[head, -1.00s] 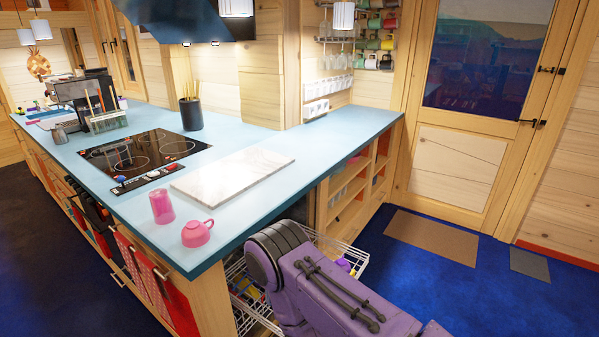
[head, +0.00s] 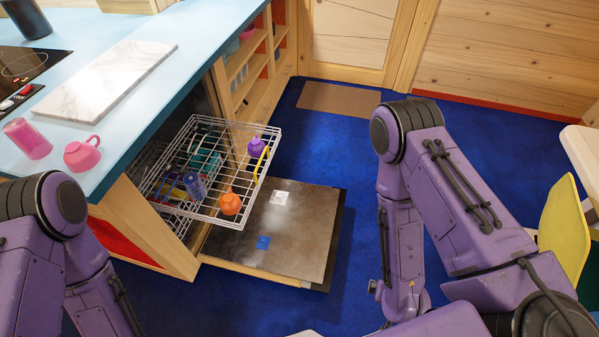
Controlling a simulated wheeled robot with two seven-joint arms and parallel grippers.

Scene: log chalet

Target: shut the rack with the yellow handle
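The wire rack (head: 215,212) is the upper rack of an open dishwasher under the counter. It is pulled out over the lowered door. Its yellow handle (head: 261,165) is on the rack's outer front side, facing right. In the rack are a purple bottle-like item (head: 256,146), an orange cup (head: 230,204), a clear bluish glass (head: 194,186) and a teal item (head: 206,162). My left arm is at the lower left and my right arm at the right, both apart from the rack. Neither gripper shows.
The dishwasher door (head: 290,235) lies lowered below the rack. A lower rack (head: 176,222) is partly hidden inside. The counter (head: 125,115) holds a pink cup (head: 82,154), a pink glass (head: 27,139) and a marble board (head: 107,80). A yellow chair (head: 563,235) stands right. Blue floor beyond the door is clear.

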